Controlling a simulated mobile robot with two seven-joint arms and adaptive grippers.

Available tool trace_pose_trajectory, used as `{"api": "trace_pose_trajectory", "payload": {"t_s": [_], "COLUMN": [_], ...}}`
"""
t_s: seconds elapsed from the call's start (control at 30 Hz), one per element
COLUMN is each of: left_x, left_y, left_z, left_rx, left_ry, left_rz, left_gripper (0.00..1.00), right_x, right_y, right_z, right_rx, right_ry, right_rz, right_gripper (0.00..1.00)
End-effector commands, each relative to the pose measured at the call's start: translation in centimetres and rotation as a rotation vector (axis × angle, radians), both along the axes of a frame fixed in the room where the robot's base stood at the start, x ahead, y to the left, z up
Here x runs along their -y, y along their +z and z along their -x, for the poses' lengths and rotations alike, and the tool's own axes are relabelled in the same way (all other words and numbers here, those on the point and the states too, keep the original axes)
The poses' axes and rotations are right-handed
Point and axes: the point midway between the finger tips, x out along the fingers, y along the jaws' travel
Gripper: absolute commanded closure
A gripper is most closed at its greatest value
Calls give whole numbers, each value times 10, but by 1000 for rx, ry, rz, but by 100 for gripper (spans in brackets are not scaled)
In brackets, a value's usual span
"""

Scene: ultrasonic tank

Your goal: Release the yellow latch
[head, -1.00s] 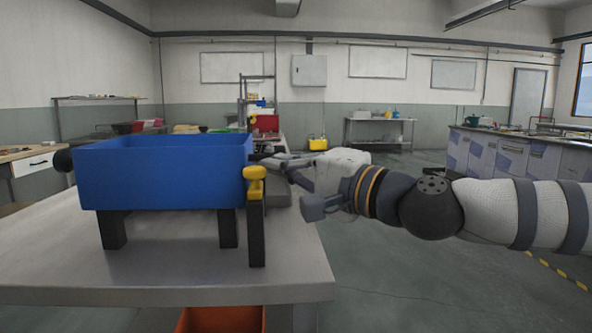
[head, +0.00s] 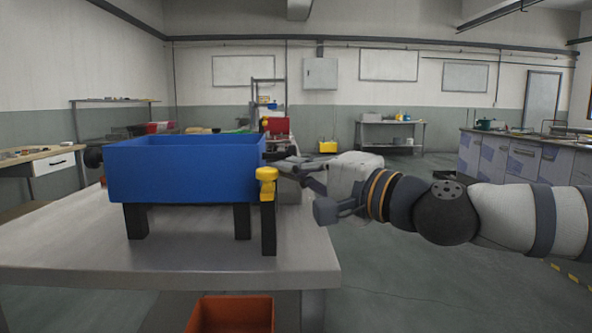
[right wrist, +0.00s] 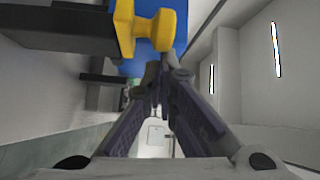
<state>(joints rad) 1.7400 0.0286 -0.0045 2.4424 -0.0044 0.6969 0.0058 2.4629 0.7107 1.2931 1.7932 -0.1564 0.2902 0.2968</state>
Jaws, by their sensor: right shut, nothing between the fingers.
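The yellow latch (head: 267,184) sits at the right end of the blue tank (head: 185,172), at the top of a dark post. In the right wrist view the latch (right wrist: 153,27) shows large at the top, just beyond my fingertips, with the blue tank (right wrist: 147,63) behind it. My right gripper (head: 279,163) comes in from the right, beside the tank's right end and close to the latch. Its fingers are shut with nothing between them, and their tips meet in the right wrist view (right wrist: 163,76). I cannot tell if they touch the latch. My left gripper is not in view.
The tank stands on dark legs on a grey table (head: 80,245). An orange bin (head: 232,315) is below the table's front edge. A red box (head: 277,126) is behind the tank. The floor (head: 400,285) right of the table is clear.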

Motion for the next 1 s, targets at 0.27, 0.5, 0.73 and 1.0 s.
{"api": "trace_pose_trajectory", "payload": {"t_s": [0.27, 0.5, 0.73, 1.0], "left_x": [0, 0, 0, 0], "left_y": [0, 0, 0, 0], "left_z": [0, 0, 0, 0], "left_rx": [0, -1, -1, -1], "left_ry": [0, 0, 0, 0], "left_rz": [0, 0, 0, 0], "left_gripper": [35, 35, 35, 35], "right_x": [27, 65, 83, 84], "right_y": [-2, -5, -7, -7], "right_z": [26, 65, 84, 86], "right_rx": [-1, -1, -1, -1], "right_ry": [0, -1, -1, 1], "right_rz": [-1, -2, -1, -1], "right_gripper": [100, 100, 100, 100]}}
